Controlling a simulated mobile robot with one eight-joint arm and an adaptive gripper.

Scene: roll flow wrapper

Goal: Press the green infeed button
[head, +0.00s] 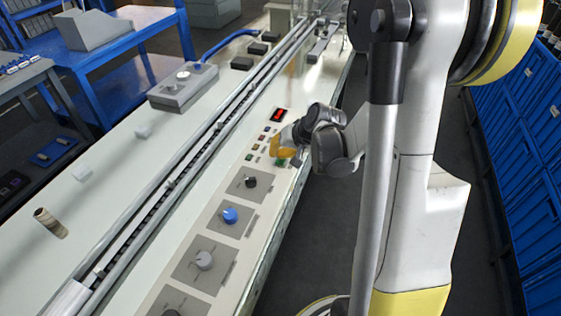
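A green button (281,162) shows on the pale control panel (262,205), near the machine's right edge. It is partly covered by a yellow-orange part beside my gripper. My gripper (281,150) is over the panel at the end of my arm, very close to the green button. I cannot tell whether it touches the button. Its fingertips are small and partly hidden in this view, so whether they are open or shut is unclear.
Small coloured buttons (255,148) and a red display (278,115) lie beside and beyond my gripper. Blue crates (534,185) stand right, across a clear aisle.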

